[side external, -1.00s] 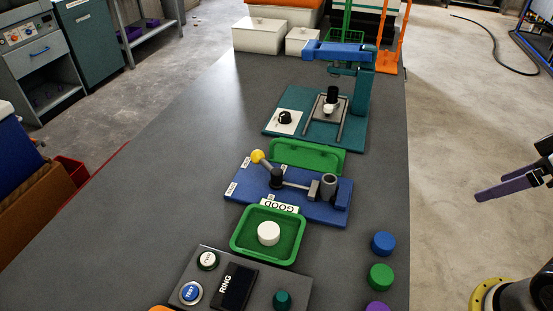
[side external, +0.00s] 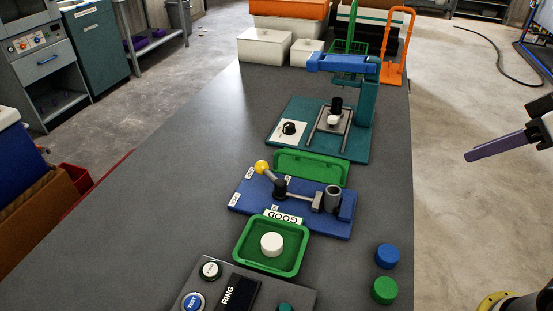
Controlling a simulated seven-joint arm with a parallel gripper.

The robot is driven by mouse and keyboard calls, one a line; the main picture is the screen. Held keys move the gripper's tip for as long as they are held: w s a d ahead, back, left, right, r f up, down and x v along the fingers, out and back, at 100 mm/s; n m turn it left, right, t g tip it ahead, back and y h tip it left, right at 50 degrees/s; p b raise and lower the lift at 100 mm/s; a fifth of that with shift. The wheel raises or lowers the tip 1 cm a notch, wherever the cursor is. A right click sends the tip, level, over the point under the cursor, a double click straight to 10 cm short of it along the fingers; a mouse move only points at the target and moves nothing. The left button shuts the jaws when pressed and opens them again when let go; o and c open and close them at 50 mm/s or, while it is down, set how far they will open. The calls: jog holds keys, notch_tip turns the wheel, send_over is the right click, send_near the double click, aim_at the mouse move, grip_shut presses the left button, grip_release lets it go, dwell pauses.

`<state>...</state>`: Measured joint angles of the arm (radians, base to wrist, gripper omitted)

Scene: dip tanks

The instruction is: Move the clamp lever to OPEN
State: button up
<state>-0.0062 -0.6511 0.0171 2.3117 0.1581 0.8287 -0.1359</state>
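The clamp fixture has a blue base (side external: 246,205) in the middle of the bench. Its lever has a yellow ball knob (side external: 262,167) and a dark pivot (side external: 280,188); the knob points up and left, near a small white label (side external: 250,173). Another label (side external: 235,199) sits at the base's left edge. The label words are too small to read. A grey rod runs right from the pivot to a block beside a grey cylinder (side external: 333,196). My gripper (side external: 467,157) is at the right, off the bench and far from the lever. Only one purple finger shows clearly.
An empty green tray (side external: 312,168) lies behind the fixture, and a green tray (side external: 241,246) holding a white puck stands in front. A teal press (side external: 368,105) stands further back. Blue (side external: 387,255) and green (side external: 384,290) caps sit front right. The bench's left side is clear.

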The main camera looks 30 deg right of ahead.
jog(key=shift+y, duration=0.8)
jog(key=w+a+r, duration=0.1)
jog(key=w, duration=0.2)
jog(key=w+a+r, duration=0.1)
jog(key=w, duration=0.2)
jog(key=w+a+r, duration=0.1)
jog(key=w, duration=0.3)
jog(key=shift+a+r, duration=0.2)
jog(key=shift+r, duration=0.2)
grip_shut()
jog(key=w+a+f+y, duration=0.1)
jog(key=w+a, duration=0.3)
jog(key=w, duration=0.7)
jog(key=w+a+f+g+y, duration=0.1)
jog(key=w+a+f, duration=0.3)
jog(key=w+f, duration=0.45)
jog(key=g, duration=0.2)
send_near(270, 177)
jog(key=w+d+r, duration=0.1)
jog(key=d, duration=0.1)
jog(key=w+d+r, duration=0.1)
jog(key=w+d, duration=0.1)
jog(key=shift+w+r, duration=0.15)
jog(key=shift+w, duration=0.1)
jog(key=x, duration=1)
